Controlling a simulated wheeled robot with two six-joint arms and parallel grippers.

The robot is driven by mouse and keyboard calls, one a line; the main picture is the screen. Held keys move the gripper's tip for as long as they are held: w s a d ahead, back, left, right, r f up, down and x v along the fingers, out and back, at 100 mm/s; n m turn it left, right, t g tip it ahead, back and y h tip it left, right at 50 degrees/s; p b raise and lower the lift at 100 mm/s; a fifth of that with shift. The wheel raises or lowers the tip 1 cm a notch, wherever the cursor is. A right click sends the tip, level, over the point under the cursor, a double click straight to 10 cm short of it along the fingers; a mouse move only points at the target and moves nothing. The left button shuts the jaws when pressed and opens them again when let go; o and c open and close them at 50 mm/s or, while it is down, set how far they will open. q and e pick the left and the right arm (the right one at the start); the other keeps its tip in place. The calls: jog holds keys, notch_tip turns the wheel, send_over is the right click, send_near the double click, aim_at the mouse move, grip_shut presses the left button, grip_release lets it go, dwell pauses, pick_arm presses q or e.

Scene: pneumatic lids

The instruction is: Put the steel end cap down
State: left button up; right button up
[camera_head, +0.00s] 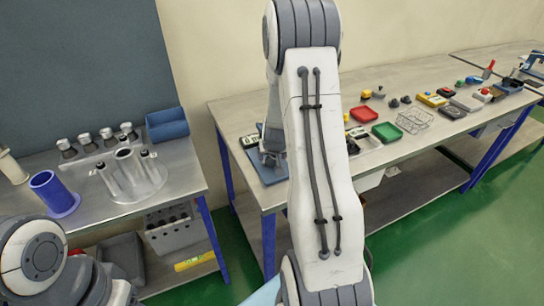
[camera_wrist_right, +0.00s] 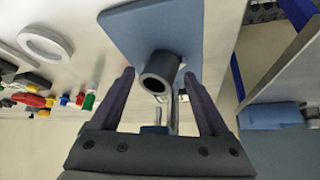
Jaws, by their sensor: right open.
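A grey steel round piece with a dark opening, which looks like the end cap (camera_wrist_right: 160,72), is at the blue mat (camera_wrist_right: 123,32) in the right wrist view. My right gripper (camera_wrist_right: 159,78) is open, with one dark finger on each side of the piece and visible gaps between. A thin grey rod shows beside the piece. In the head view, the mat (camera_head: 270,176) is at the near left end of the long table, and my right arm hides much of that area. My left gripper is out of view; only part of my left arm shows.
The long table (camera_head: 236,112) carries a red tray (camera_head: 363,114), a green tray (camera_head: 387,132), a wire basket (camera_head: 415,121) and several small parts. A side bench holds a blue cup (camera_head: 52,192), a steel fixture (camera_head: 130,177) and a blue bin (camera_head: 167,124).

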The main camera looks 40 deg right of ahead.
jog(key=p+v, duration=0.4)
jog(key=v, duration=0.8)
jog(key=s+a+r+n+g+y, duration=0.1)
jog(key=a+r+n+y, duration=0.15)
jog(key=a, duration=0.95)
jog(key=s+a+r+n+y, duration=0.15)
jog(key=a+n, duration=0.25)
jog(key=a, duration=0.7)
jog(key=s+a+r+n+g, duration=0.1)
jog(key=s+a+n+g, duration=0.1)
jog(key=s+a, duration=0.3)
jog(key=s+a+r+n+g, duration=0.2)
jog(key=s+a+n, duration=0.3)
jog(key=s, duration=0.9)
jog(key=shift+s+a+y, duration=0.25)
jog(key=shift+a+y, duration=0.05)
jog(key=shift+a, duration=0.2)
jog(key=shift+r, duration=0.1)
